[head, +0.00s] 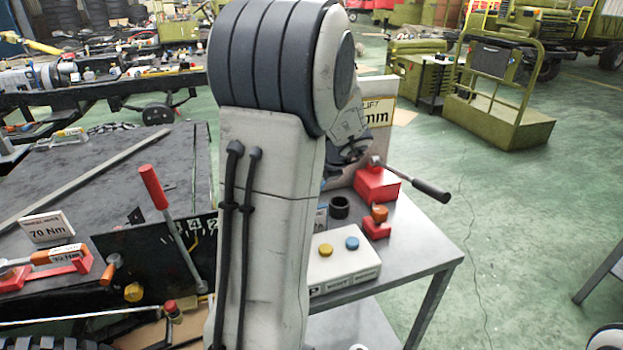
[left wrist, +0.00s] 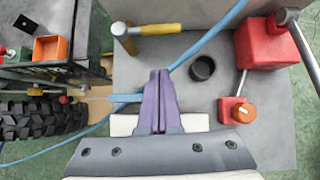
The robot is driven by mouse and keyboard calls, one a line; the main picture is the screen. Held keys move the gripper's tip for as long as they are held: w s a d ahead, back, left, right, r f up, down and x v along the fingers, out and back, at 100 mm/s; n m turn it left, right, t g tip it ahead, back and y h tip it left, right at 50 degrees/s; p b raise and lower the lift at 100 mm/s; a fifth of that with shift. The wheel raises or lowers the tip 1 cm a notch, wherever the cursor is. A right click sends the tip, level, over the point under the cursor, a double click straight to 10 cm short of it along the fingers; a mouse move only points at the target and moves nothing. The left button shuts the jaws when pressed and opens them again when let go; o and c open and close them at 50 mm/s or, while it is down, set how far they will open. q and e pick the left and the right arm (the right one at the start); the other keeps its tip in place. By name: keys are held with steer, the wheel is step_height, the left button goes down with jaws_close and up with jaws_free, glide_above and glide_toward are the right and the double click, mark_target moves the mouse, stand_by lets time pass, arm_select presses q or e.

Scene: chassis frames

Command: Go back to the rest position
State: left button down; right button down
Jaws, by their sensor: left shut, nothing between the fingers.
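My left arm stands upright across the middle of the head view, and its gripper is hidden behind it there. In the left wrist view my left gripper (left wrist: 160,76) has its purple fingers pressed together with nothing between them. The fingers are over a grey table (left wrist: 210,105), which also shows in the head view (head: 425,245). A blue hose or rod (left wrist: 208,42) passes by the fingers; I cannot tell whether it touches them. My right gripper is in neither view.
On the table are a red lever box (head: 377,184), a red base with an orange knob (head: 378,222), a black ring (head: 340,207) and a white button box (head: 342,258). Green floor (head: 530,220) is open at right.

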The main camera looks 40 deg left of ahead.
arm_select(q)
steer(key=shift+s+d+r, duration=0.15)
steer(key=shift+d+r, duration=0.1)
steer(key=shift+r, duration=0.1)
stand_by(0.3)
